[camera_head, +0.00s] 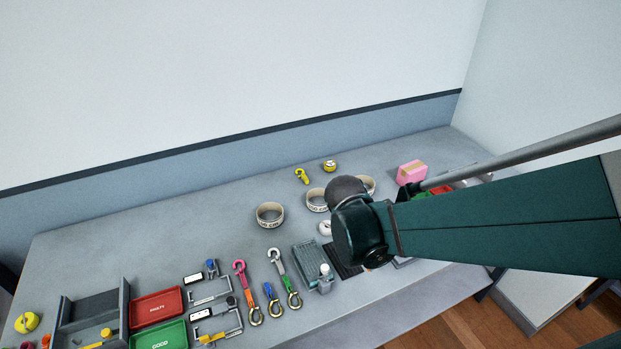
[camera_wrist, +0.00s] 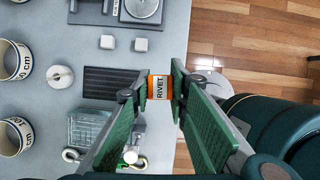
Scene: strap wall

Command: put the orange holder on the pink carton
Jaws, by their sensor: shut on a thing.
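The orange holder (camera_wrist: 160,87), with a white label reading RIVET, is between the two green fingers of my gripper (camera_wrist: 159,80) in the wrist view. The fingers are shut on it, one on each side. It appears near the table's front edge; its height above the table is hard to tell. In the head view my arm hides most of the gripper and the holder.
Tape rings (camera_head: 270,214) stand in the middle of the table. A black ribbed mat (camera_wrist: 110,82) and two white blocks (camera_wrist: 107,42) lie near the holder. A red tray (camera_head: 157,307), a green tray (camera_head: 160,336) and several hooked straps (camera_head: 245,287) lie at the front left.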

